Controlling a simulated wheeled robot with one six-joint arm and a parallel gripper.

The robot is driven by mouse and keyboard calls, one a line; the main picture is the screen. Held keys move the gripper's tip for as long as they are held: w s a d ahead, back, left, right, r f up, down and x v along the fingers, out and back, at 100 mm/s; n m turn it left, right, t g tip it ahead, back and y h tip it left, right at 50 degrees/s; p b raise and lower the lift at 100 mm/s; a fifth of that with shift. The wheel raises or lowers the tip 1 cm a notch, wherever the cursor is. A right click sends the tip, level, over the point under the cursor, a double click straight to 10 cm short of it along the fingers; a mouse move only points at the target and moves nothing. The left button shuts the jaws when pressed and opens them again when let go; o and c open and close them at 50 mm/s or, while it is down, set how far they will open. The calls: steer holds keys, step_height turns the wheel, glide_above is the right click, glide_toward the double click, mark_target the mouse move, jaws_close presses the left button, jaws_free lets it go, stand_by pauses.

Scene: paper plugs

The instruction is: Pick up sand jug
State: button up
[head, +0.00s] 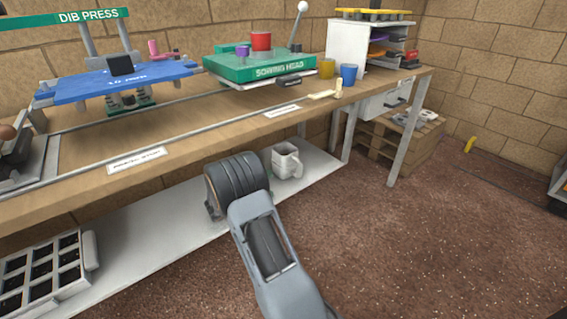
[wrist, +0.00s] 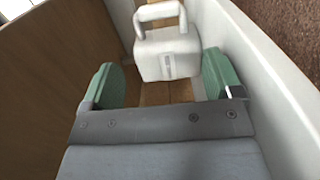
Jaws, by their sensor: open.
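The sand jug (head: 287,160) is a pale grey, boxy jug with a handle, standing on the white lower shelf under the bench. In the wrist view the jug (wrist: 168,54) shows at the top middle with its handle up. My gripper (wrist: 161,82) is open there, with one green finger pad on each side of the picture. The jug shows just beyond and between the pads; I cannot tell whether it lies within their reach. The gripper's fingers are hidden behind my arm in the head view.
The wooden bench (head: 120,140) runs above the lower shelf (head: 150,222). A black-celled tray (head: 42,272) sits at the shelf's left end. A green sowing head (head: 262,66) and cups stand on the bench. The floor (head: 400,240) at right is clear.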

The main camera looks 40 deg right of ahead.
mark_target(297, 169)
steer(key=shift+w+d, duration=0.25)
steer(key=shift+d, duration=0.15)
steer(key=d, duration=0.4)
steer(key=s+d+p, duration=0.1)
steer(key=d, duration=0.3)
steer(key=d+p, duration=0.1)
steer(key=d, duration=0.4)
steer(key=shift+s, duration=0.15)
steer(key=shift+c, duration=0.5)
steer(key=c, duration=0.6)
